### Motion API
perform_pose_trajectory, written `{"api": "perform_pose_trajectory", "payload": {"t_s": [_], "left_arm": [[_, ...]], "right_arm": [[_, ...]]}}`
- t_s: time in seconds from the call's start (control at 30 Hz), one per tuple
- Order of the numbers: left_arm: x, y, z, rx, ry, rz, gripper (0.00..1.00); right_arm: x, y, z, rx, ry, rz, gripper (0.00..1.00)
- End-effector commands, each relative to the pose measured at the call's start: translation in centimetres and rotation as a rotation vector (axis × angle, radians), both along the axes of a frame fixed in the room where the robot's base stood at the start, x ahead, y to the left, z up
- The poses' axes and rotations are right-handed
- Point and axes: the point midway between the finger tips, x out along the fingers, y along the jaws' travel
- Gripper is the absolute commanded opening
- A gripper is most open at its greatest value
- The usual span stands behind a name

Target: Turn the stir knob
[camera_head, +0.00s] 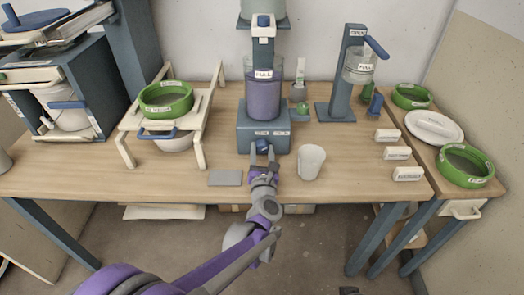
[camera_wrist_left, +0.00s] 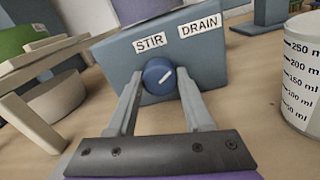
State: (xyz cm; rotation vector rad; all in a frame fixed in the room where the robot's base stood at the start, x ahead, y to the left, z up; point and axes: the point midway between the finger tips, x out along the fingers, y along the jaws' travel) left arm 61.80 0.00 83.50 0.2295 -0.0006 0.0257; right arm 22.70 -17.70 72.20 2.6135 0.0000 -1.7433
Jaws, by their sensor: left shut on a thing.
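In the head view, my left gripper (camera_head: 263,154) covers part of the knob. A clear vessel of purple liquid (camera_head: 263,97) stands on the base. My right gripper is not in view.
A flat grey plate (camera_head: 225,178) lies to the left. A white stand with a green sieve (camera_head: 166,97) is further left. White labelled blocks (camera_head: 397,153) lie to the right.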

Motion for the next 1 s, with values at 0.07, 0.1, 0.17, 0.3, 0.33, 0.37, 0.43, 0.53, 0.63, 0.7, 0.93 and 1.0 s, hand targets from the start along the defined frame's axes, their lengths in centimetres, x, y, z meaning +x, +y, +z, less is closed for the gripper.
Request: {"api": "perform_pose_trajectory", "payload": {"t_s": [0.07, 0.1, 0.17, 0.3, 0.33, 0.37, 0.43, 0.53, 0.63, 0.7, 0.93, 1.0], "left_arm": [[-0.01, 0.01, 0.01, 0.058, 0.0, 0.0, 0.0], [-0.01, 0.01, 0.0, 0.092, -0.001, 0.001, 0.0], [-0.01, 0.01, -0.01, 0.146, 0.0, 0.001, 0.0], [-0.01, 0.02, -0.04, 0.278, 0.0, 0.0, 0.0], [-0.01, 0.02, -0.05, 0.307, 0.0, 0.0, 0.0], [-0.02, 0.02, -0.06, 0.336, 0.001, 0.0, 0.0], [-0.02, 0.02, -0.07, 0.403, 0.0, 0.0, 0.0], [-0.02, 0.02, -0.08, 0.499, 0.0, 0.0, 0.0], [-0.02, 0.02, -0.09, 0.594, 0.0, 0.0, 0.0], [-0.01, 0.02, -0.1, 0.66, 0.0, -0.001, 0.0], [-0.01, 0.04, -0.12, 0.877, 0.001, -0.001, 0.0], [-0.01, 0.04, -0.12, 0.944, 0.0, 0.0, 0.0]], "right_arm": [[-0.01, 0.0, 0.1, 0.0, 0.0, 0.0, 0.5], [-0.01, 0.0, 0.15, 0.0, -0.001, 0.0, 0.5], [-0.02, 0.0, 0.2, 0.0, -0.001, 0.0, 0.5], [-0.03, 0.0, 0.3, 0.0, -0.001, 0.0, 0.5], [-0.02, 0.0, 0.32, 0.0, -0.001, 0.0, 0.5], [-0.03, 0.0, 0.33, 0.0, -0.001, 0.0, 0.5], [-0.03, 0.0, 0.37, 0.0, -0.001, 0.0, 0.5], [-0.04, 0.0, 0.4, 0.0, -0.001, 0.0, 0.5], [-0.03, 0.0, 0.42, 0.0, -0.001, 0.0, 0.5], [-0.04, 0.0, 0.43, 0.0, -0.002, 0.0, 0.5], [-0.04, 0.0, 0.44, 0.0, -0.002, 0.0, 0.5], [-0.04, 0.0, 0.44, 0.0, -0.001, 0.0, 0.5]]}}
